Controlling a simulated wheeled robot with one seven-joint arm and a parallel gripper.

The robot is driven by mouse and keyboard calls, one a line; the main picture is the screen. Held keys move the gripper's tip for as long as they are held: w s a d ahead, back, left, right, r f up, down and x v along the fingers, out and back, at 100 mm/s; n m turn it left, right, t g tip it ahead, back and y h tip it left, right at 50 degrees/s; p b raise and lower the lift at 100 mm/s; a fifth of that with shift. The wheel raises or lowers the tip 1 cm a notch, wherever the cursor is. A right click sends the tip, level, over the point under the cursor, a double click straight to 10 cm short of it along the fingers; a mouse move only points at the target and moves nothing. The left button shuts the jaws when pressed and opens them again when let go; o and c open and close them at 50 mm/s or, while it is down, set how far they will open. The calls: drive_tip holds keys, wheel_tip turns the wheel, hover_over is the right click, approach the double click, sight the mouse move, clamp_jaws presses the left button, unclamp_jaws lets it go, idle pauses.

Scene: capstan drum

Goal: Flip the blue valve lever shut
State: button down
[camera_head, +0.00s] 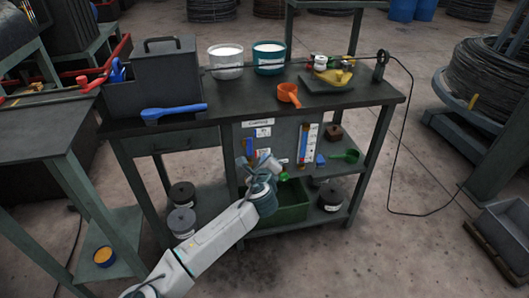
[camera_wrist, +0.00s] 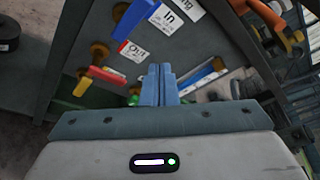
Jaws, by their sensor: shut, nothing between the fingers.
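The blue valve lever (camera_wrist: 133,19) is on the dark panel under the bench, by a brass-coloured pivot and a label reading "In" (camera_wrist: 164,16). In the head view the blue lever (camera_head: 249,147) hangs upright at the panel's left, just above my gripper. My gripper (camera_wrist: 161,70) is shut and empty, its two blue fingers pressed together. In the wrist view its tips point at the panel, with a visible gap to the lever up and left. In the head view my gripper (camera_head: 259,160) is in front of the panel and hides its lower left part.
A green bin (camera_head: 293,212) stands on the lower shelf. The bench top (camera_head: 225,112) overhangs the panel.

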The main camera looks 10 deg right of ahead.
drive_tip(key=shift+s+a, duration=0.25)
drive_tip(key=shift+s, duration=0.7)
